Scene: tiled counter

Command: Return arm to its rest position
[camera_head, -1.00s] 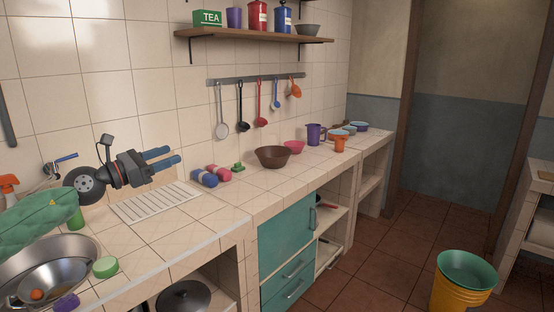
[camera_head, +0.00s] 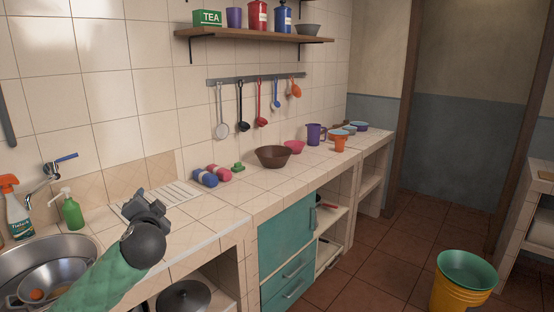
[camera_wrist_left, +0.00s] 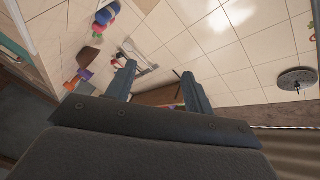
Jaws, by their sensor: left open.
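My left gripper (camera_head: 147,203) is in front of the ribbed drainboard in the head view, pointing away from me. Its green-sleeved arm comes up from the bottom left across the right side of the sink. In the left wrist view its two fingers (camera_wrist_left: 158,76) stand apart with nothing held between them. The wall tiles and the hanging utensils show beyond the fingers in that tilted view. My right gripper is in neither view.
A metal sink (camera_head: 62,252) with a colander (camera_head: 52,277) is at the lower left. A green soap bottle (camera_head: 72,211) and a spray bottle (camera_head: 17,212) stand behind it. A brown bowl (camera_head: 273,156) sits farther along the counter. A drainboard (camera_head: 183,191) lies just beyond the gripper.

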